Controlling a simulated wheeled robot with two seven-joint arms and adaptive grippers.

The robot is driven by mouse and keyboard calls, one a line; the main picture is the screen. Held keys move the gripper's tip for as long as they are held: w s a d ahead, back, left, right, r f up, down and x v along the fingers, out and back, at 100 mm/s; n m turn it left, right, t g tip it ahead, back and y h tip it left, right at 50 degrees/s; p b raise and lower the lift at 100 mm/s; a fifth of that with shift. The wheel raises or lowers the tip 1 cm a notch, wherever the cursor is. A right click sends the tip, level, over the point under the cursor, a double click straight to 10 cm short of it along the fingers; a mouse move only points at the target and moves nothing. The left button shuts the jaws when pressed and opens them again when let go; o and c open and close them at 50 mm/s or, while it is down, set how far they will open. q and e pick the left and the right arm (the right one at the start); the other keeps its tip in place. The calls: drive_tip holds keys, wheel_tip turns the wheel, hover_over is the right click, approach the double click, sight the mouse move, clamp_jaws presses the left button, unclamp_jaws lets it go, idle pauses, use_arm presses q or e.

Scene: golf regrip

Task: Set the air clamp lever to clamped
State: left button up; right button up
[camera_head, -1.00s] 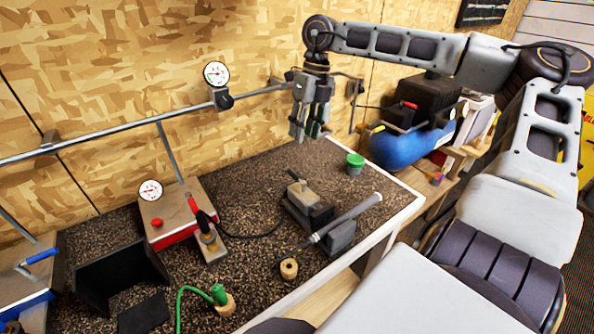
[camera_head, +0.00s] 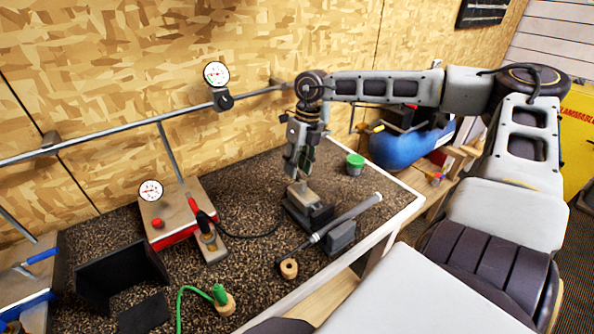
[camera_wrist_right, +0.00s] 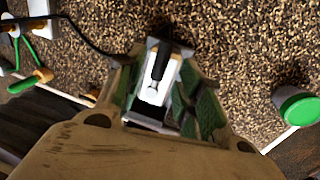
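The air clamp (camera_head: 311,216) is a dark block on the bench mat, right of centre in the head view. Its lever, with a black handle (camera_wrist_right: 161,60) on a pale metal plate (camera_wrist_right: 150,90), shows between the fingers in the right wrist view. My right gripper (camera_head: 299,174) points down right over the clamp and hides most of the lever in the head view. In the wrist view its green-padded fingers (camera_wrist_right: 160,98) are spread on either side of the lever. I cannot tell whether they touch it. My left gripper is not in view.
A golf shaft with a grey grip (camera_head: 350,213) lies beside the clamp over a dark support (camera_head: 341,237). A green pot (camera_head: 355,164) stands behind, to the right. A red box (camera_head: 175,222) with a gauge stands left. A rail (camera_head: 140,120) runs along the wall.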

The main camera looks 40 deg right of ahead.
drive_tip(key=shift+a+f, duration=0.15)
drive_tip(key=shift+f, duration=0.7)
clamp_jaws()
